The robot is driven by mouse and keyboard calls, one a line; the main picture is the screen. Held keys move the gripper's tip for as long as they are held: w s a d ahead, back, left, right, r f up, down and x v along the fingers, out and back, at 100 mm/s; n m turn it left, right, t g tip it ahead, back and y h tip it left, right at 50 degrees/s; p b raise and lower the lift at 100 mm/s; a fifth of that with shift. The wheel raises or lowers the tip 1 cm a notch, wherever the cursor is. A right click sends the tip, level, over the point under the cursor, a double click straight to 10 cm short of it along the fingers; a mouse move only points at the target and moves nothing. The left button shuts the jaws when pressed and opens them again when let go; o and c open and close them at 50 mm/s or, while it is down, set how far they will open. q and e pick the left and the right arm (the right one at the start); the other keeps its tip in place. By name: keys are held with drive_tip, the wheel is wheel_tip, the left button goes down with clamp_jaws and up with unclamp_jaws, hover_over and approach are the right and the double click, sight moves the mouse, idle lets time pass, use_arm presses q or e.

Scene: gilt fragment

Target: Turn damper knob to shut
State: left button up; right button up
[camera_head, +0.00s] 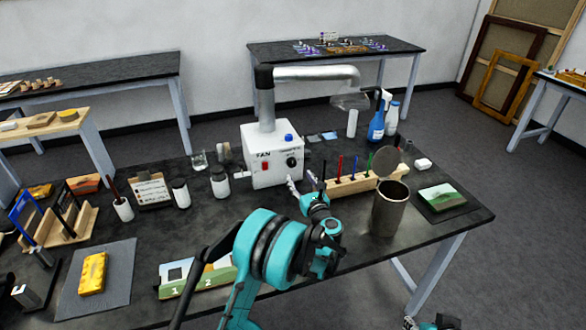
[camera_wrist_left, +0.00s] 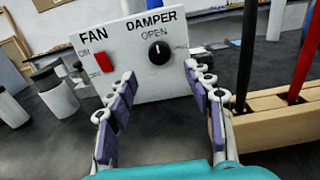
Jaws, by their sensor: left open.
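The damper knob (camera_wrist_left: 158,53) is a round black dial with a white pointer mark. It sits on the front of a white box (camera_wrist_left: 122,75) under the words DAMPER and OPEN. The mark points up toward OPEN; a small label right of the knob is too blurred to read. The knob also shows in the head view (camera_head: 291,161). My left gripper (camera_wrist_left: 160,78) is open and empty in front of the box, its fingers either side of and below the knob, apart from it. In the head view my left gripper (camera_head: 299,187) partly hides the box's lower right. Part of my right gripper (camera_head: 411,322) shows at the bottom edge.
A red switch (camera_wrist_left: 103,61) sits left of the knob. White jars (camera_head: 219,182) stand left of the box. A duct (camera_head: 315,74) rises above it.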

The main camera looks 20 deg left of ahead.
sight(293, 165)
use_arm(q)
drive_tip(key=b+x, duration=0.1)
drive_tip(key=x, duration=0.4)
drive_tip(key=shift+w+a+f, duration=0.1)
drive_tip(key=shift+w+a, duration=0.1)
drive_tip(key=shift+b+x, duration=0.4)
drive_tip(key=shift+x, duration=0.4)
drive_tip(key=c, duration=1.2)
